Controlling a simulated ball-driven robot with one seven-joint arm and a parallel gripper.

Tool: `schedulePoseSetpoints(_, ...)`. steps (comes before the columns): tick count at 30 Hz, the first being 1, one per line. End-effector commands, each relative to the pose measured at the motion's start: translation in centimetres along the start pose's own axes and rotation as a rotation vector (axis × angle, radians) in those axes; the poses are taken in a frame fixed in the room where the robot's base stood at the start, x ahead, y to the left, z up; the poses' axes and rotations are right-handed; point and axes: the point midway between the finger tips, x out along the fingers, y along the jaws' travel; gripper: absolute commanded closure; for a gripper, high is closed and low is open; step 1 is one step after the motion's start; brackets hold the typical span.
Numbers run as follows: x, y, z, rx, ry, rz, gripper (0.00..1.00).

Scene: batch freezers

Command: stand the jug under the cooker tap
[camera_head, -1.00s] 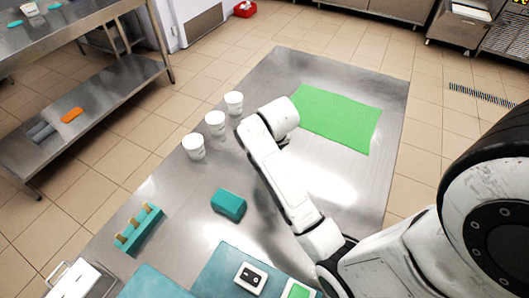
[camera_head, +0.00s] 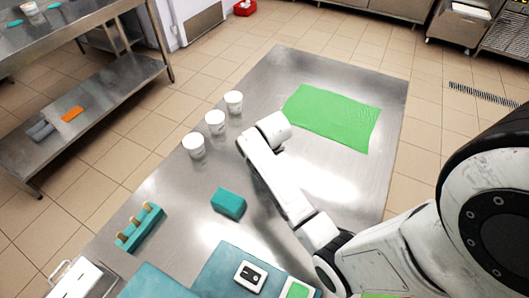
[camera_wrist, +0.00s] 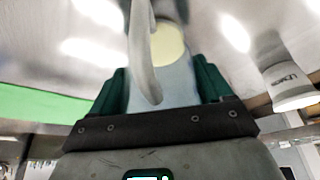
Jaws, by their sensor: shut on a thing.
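My gripper (camera_wrist: 160,78) shows in the wrist view, its dark green fingers shut on the jug (camera_wrist: 178,82) from both sides. The jug is pale grey-blue, with a pale curved part, seemingly its handle, toward the camera and something cream-coloured inside. Its lower end is hidden by the gripper, so I cannot tell its full tilt. In the head view my arm reaches over the steel table, and the gripper and jug are hidden. I cannot make out the cooker tap in either view.
Three white tubs (camera_head: 215,122) stand along the steel table's (camera_head: 300,65) left edge; a lettered tub also shows in the wrist view (camera_wrist: 290,88). A green mat (camera_head: 332,115) lies at the far right. A teal block (camera_head: 229,203) and a teal rack (camera_head: 140,228) are nearer.

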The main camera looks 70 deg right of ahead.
Motion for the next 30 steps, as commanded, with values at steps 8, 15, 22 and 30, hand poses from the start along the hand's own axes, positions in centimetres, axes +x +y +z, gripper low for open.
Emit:
schedulePoseSetpoints(8, 0.2, 0.0, 0.1, 0.000, -0.001, 0.000, 0.02)
schedulePoseSetpoints(15, 0.1, 0.0, 0.1, 0.000, -0.001, 0.000, 0.00)
schedulePoseSetpoints(22, -1.7, 0.0, -0.1, 0.000, 0.001, -0.001, 0.00)
schedulePoseSetpoints(30, -7.2, -0.1, -0.1, 0.000, 0.004, -0.002, 0.00)
